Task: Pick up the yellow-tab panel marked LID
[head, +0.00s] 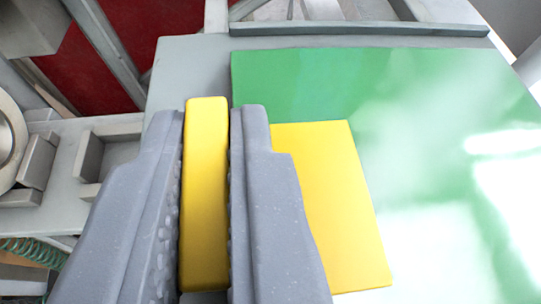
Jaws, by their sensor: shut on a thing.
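A yellow tab (206,190) stands up between the two grey fingers of my gripper (209,114), in the lower left-middle of the head view. The fingers press on it from left and right, so my gripper is shut on the tab. To its right is a flat yellow rectangle (335,205) on a glossy green panel (300,85). The right finger hides part of the yellow rectangle and the panel's near left side. No LID lettering shows. I cannot tell whether the panel rests on the grey surface or is raised off it.
A grey surface (190,70) borders the panel at left and top, with a raised grey bar (360,30) along its far edge. Grey brackets (105,150) and a round metal part (8,140) stand at the left. Red panels (75,75) lie behind.

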